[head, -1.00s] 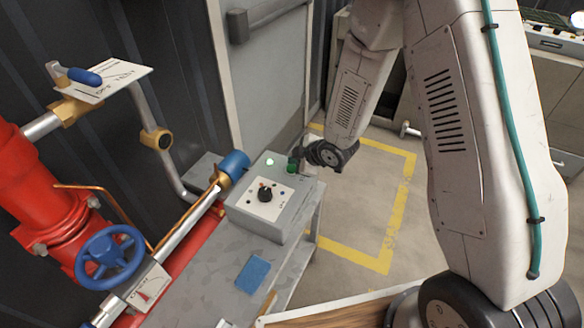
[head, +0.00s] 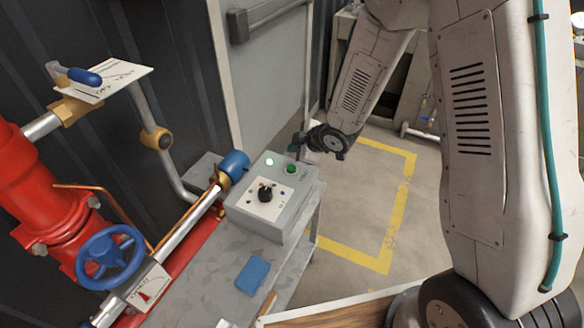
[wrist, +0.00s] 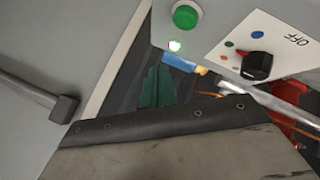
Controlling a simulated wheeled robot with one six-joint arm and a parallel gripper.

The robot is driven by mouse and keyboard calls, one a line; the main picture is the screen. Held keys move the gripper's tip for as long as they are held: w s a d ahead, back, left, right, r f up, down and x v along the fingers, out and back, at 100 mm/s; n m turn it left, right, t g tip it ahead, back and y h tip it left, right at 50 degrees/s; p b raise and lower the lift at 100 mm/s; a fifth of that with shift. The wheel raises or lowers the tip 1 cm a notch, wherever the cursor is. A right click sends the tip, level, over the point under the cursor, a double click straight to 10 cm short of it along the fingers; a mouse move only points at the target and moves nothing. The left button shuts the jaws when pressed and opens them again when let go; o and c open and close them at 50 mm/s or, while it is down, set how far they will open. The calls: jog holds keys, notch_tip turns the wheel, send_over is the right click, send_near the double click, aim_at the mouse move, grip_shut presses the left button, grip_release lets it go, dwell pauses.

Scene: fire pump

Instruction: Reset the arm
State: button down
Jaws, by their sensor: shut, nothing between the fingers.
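My arm (head: 362,85) reaches over from the right in the head view, bent downward. My gripper (head: 297,148) is small there, just behind and above the grey control box (head: 262,222), apart from the green button (head: 292,169). In the wrist view my gripper (wrist: 157,86) shows as dark teal fingers, shut and empty, partly hidden by my own wrist housing. The box's green button (wrist: 186,15) and black selector knob (wrist: 257,66) also show there, with a lit lamp (wrist: 175,46). The knob's pointer direction is hard to read.
Red pipework (head: 35,190) with a blue handwheel (head: 108,257) stands at the left. A grey door (head: 265,75) is behind the box. A blue pad (head: 253,275) lies on the grey bench. Yellow-marked floor (head: 365,200) to the right of the box is clear.

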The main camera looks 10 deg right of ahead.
dwell(0.5)
jog(key=s+d+f+m+h, duration=0.1)
jog(key=s+d+f+m+g+h, duration=0.1)
jog(key=d, duration=0.1)
jog(key=s+d+f+m+g+h, duration=0.1)
jog(key=shift+s+d+f, duration=0.1)
jog(key=shift+s+d, duration=0.2)
jog(key=shift+s, duration=0.05)
jog(key=s+d+r+m+g+h, duration=0.4)
jog(key=s+d+r+m, duration=0.1)
jog(key=s+d+r, duration=0.3)
jog(key=s+r+m+y, duration=0.1)
jog(key=s+r+m, duration=0.6)
jog(key=s+r, duration=1.5)
jog(key=shift+s+m+y, duration=0.4)
jog(key=shift+s, duration=0.45)
jog(key=shift+r, duration=0.1)
